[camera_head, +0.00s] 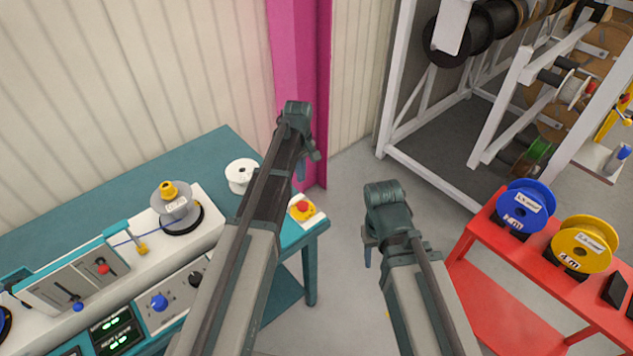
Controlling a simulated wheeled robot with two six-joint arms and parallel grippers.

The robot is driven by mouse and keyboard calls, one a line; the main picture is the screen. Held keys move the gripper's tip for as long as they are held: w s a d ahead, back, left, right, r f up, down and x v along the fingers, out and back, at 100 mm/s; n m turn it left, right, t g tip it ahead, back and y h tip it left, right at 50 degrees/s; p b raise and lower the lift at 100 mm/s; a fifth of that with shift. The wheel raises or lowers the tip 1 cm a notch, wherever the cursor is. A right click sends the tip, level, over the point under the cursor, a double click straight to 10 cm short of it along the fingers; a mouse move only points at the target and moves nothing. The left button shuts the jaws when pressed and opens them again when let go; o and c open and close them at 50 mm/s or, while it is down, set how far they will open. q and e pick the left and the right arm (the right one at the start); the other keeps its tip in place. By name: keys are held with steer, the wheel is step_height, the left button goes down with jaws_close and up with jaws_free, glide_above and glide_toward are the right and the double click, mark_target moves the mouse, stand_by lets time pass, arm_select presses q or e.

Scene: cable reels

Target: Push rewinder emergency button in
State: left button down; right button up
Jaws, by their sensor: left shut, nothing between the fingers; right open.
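The emergency button (302,206) is a red knob on a yellow base. It sits on a white plate at the right end of the teal table (205,148), beside the white rewinder machine (215,215). My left gripper (299,173) is shut and empty. It points down and appears just above the button in the picture, apart from it; its height over the table is hard to tell. My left forearm covers part of the machine's right end. My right gripper (367,257) is open and empty, hanging over the floor between the two tables.
A white spool (240,174) stands on the teal table behind my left arm. A red table (480,262) on the right holds a blue reel (525,205) and a yellow reel (583,243). A pink column (304,60) and a white rack (395,90) stand behind.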

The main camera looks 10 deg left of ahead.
mark_target(303, 205)
arm_select(q)
steer(key=shift+w+a+r, duration=0.1)
steer(key=shift+w+r, duration=0.15)
steer(key=shift+w, duration=0.5)
arm_select(e)
steer(key=shift+w+d+r, duration=0.2)
steer(key=shift+w+r, duration=0.05)
steer(key=shift+w, duration=0.1)
arm_select(q)
steer(key=shift+f, duration=0.1)
arm_select(e)
steer(key=shift+f, duration=0.15)
arm_select(q)
step_height(303, 205, down, 14)
steer(key=b, duration=1.4)
arm_select(e)
step_height(303, 205, down, 14)
